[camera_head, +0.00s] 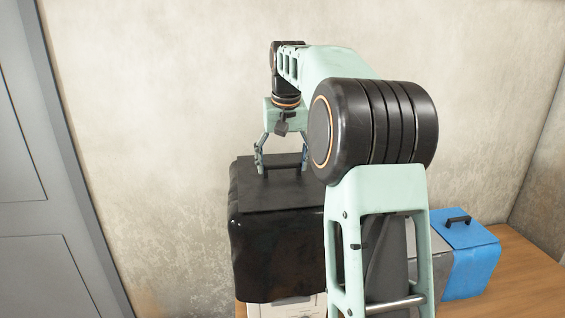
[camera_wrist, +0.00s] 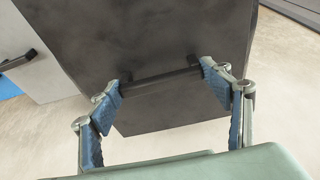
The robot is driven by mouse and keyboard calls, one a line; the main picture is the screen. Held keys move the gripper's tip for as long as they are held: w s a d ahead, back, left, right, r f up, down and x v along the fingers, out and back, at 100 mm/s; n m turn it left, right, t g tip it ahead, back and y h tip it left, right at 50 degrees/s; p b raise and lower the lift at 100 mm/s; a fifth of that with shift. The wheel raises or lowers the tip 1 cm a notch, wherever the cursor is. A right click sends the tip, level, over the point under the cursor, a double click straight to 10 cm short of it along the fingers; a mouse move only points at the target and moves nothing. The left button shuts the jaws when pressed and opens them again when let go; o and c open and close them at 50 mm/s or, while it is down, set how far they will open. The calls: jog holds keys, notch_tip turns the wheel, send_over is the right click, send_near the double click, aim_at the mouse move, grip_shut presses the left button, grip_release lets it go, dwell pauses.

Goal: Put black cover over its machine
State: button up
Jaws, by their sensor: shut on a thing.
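The black cover (camera_head: 276,250) hangs upright from my gripper (camera_head: 280,168) in the head view. My gripper is shut on the ends of the dark bar handle on the cover's top, which shows between the blue finger pads (camera_wrist: 164,84) in the wrist view. The cover's flat top (camera_wrist: 150,40) fills the middle of that view. A pale machine (camera_head: 287,309) shows just below the cover's lower front edge. I cannot tell how far the cover reaches down over it or whether it rests on it. My arm hides the cover's right side.
A blue cover (camera_head: 470,262) with a black handle stands on the wooden table (camera_head: 525,290) to the right. A grey cover (camera_head: 428,258) stands beside it, partly behind my arm. The wall (camera_head: 150,150) is close behind; a grey door (camera_head: 40,190) is at left.

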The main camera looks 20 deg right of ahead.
jog(key=shift+f+b, duration=8.35)
jog(key=shift+f, duration=4.5)
jog(key=o, duration=1.7)
